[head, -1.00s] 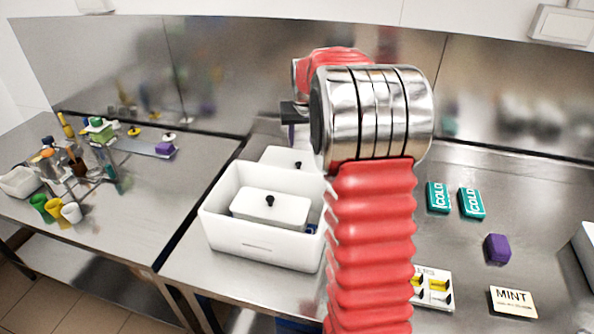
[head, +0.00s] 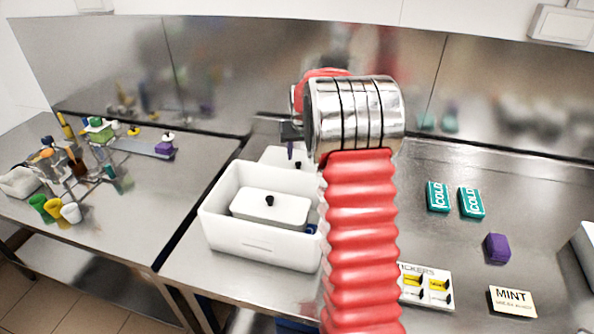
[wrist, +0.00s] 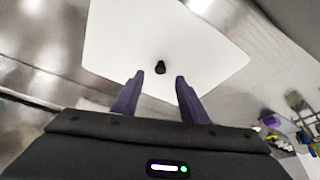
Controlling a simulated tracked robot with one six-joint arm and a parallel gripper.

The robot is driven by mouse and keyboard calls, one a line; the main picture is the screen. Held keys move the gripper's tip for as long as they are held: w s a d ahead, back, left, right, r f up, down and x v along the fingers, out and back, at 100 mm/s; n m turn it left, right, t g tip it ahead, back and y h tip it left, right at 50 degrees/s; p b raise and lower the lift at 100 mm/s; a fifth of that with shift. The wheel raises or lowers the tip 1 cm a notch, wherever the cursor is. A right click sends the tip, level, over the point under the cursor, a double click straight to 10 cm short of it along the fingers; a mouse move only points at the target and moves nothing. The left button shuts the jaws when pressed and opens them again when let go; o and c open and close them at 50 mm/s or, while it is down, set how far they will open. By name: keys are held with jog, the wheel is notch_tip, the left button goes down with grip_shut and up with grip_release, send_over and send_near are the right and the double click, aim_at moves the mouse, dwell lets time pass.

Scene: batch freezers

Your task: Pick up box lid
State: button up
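A flat white box lid (head: 283,156) with a small black knob lies on the steel counter behind the open white box (head: 214,228). In the wrist view the lid (wrist: 125,45) fills the upper middle, its knob just beyond and between my fingertips. My gripper (wrist: 158,76) has two purple fingers, spread apart with nothing between them. In the head view only a bit of a purple finger of my gripper (head: 291,151) shows above the lid; my arm hides the rest. Whether the fingers are level with the knob I cannot tell.
To the right lie two teal COLD packs (head: 438,197), a purple block (head: 497,248), a stickers card (head: 426,286) and a MINT card (head: 513,301). A steel back wall stands close behind.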

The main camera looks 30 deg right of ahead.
aim_at(298, 163)
jog(key=shift+f, duration=0.2)
jog(key=shift+x, duration=2.55)
jog(key=shift+w, duration=0.1)
jog(key=shift+c, duration=0.2)
grip_shut()
